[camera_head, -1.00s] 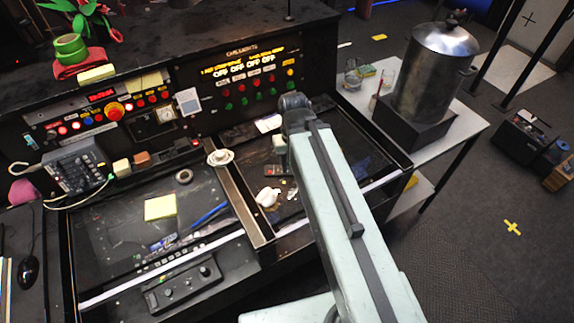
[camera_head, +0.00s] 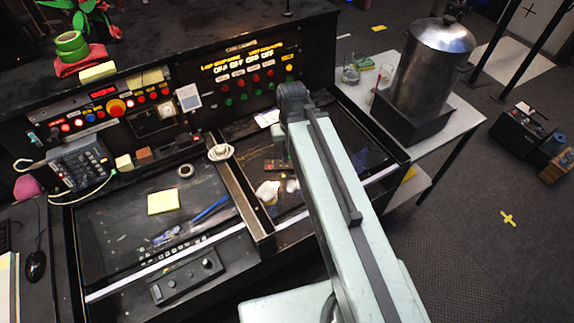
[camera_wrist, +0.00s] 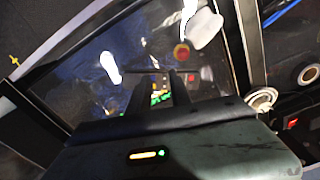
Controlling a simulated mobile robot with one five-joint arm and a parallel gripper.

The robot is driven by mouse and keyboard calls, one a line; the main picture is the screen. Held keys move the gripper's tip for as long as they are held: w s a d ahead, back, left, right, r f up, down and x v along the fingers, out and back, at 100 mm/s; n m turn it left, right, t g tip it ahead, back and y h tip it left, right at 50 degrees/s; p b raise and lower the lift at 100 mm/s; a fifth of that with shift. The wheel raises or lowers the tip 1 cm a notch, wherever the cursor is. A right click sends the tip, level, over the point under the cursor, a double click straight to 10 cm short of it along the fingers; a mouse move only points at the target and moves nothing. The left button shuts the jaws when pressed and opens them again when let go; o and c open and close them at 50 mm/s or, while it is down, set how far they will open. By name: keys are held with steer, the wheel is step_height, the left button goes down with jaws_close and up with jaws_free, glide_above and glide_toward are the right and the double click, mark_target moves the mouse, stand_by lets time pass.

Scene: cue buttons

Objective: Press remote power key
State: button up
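The remote (camera_head: 277,164) is a small dark slab lying on the dark desk panel to the right of the raised divider, just left of my arm. In the wrist view its red round key (camera_wrist: 182,52) shows beyond the fingertips, and green and yellow keys show between and beside the fingers. My gripper (camera_wrist: 158,75) is above the remote, with two dark fingers and a gap between them holding nothing. I cannot tell whether a finger touches the remote. In the head view my arm hides the gripper.
A white crumpled item (camera_head: 267,191) lies near the remote. A white round cup (camera_head: 221,152) sits on the divider. The cue light panel (camera_head: 250,75) rises behind. A metal pot (camera_head: 437,65) stands on a side table at the right. A yellow note (camera_head: 163,202) lies on the left panel.

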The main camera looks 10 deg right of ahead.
jaws_close()
stand_by(1.4)
